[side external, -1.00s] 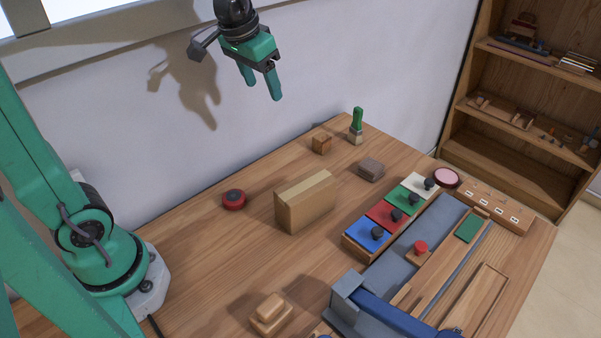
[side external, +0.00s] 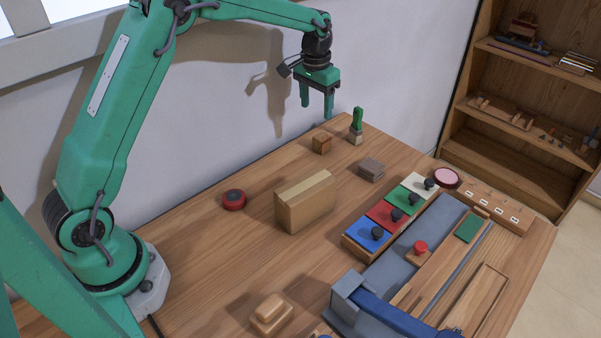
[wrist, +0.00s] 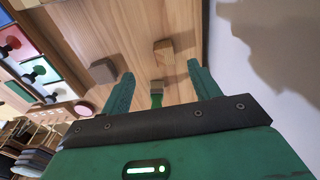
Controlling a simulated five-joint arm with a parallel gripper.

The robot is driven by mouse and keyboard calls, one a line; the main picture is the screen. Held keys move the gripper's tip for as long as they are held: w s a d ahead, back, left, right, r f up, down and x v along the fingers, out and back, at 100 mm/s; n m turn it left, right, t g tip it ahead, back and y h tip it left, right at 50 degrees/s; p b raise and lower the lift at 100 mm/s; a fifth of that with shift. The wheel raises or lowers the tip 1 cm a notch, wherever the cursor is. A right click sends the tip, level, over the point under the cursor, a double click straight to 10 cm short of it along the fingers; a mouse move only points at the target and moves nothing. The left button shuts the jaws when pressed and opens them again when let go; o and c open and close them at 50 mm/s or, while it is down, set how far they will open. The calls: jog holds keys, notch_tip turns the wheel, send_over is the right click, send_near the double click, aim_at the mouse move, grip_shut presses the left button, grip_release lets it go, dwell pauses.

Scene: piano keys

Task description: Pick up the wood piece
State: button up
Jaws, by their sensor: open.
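A small brown wooden cube (side external: 321,144) stands on the table towards its back edge. It also shows in the wrist view (wrist: 163,48), beyond the fingertips. My gripper (side external: 316,109) is open and empty, with its fingers pointing down, in the air above the back of the table near the cube. In the wrist view my gripper (wrist: 160,70) has its two fingers apart with nothing held between them. A larger light wooden block (side external: 305,202) stands mid-table. The frames do not show which of these is the wood piece.
A green-handled brush (side external: 357,126) stands right of the cube. A grey-brown stacked block (side external: 371,170) lies in front of it. A red round button (side external: 233,200) is at left. Coloured key panels (side external: 387,216) fill the right. A wall (side external: 400,60) rises behind the table.

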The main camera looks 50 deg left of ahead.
send_over(321, 137)
jog(key=shift+g, duration=0.3)
notch_tip(321, 137, down, 6)
jog(key=shift+a+r, duration=0.1)
jog(key=shift+r, duration=0.05)
jog(key=shift+f, duration=3.9)
jog(key=c, duration=1.1)
jog(key=shift+o, duration=0.2)
jog(key=shift+r, duration=0.2)
jog(key=shift+r, duration=0.6)
jog(key=r, duration=0.1)
jog(key=d+r, duration=0.1)
jog(key=r, duration=0.1)
jog(key=shift+s+d+r, duration=0.1)
jog(key=shift+s+d, duration=0.05)
jog(key=shift+s, duration=0.05)
jog(key=s+d+r, duration=0.5)
jog(key=d+r, duration=0.1)
jog(key=d, duration=0.3)
jog(key=shift+d+r, duration=0.15)
jog(key=shift+d, duration=0.05)
